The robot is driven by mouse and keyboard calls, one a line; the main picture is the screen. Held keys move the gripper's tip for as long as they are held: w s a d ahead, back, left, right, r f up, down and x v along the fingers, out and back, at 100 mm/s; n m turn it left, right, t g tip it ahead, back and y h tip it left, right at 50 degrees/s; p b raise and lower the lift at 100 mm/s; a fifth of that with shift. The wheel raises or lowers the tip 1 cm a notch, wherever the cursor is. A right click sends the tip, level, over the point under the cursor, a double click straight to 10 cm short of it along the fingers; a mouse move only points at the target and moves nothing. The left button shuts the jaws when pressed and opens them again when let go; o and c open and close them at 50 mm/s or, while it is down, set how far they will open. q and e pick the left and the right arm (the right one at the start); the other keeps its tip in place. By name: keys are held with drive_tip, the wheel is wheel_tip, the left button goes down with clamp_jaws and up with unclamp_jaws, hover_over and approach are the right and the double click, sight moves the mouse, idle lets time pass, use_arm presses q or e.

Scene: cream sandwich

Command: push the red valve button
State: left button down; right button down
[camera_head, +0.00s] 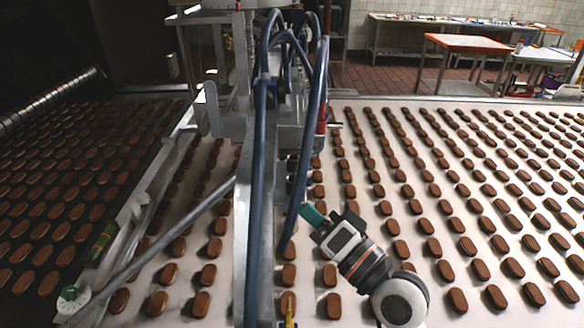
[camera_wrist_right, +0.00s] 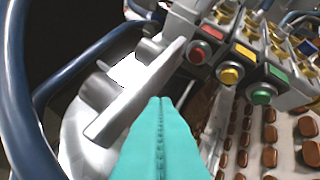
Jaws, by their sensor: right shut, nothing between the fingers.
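The red valve button (camera_wrist_right: 198,52) is a round red knob on a grey valve block, upper right of centre in the right wrist view. I cannot make it out in the head view. My right gripper (camera_wrist_right: 160,103) has teal fingers pressed together with nothing between them. Its tips appear below and left of the red button in the wrist view, apart from it. In the head view my right gripper (camera_head: 312,215) points up and left toward the metal frame with the hoses. My left gripper is not in view.
A yellow button (camera_wrist_right: 229,74) and a green button (camera_wrist_right: 262,95) sit beside the red one. A pale metal bracket (camera_wrist_right: 135,95) lies close left of the fingers. Blue hoses (camera_head: 263,150) run down the frame. Brown biscuits (camera_head: 427,226) cover the white conveyor (camera_head: 345,313) below.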

drive_tip(key=shift+w, duration=2.6)
drive_tip(key=shift+w+r, duration=0.15)
drive_tip(key=shift+w, duration=0.1)
drive_tip(key=shift+w, duration=0.2)
drive_tip(key=shift+w, duration=0.4)
idle(2.7)
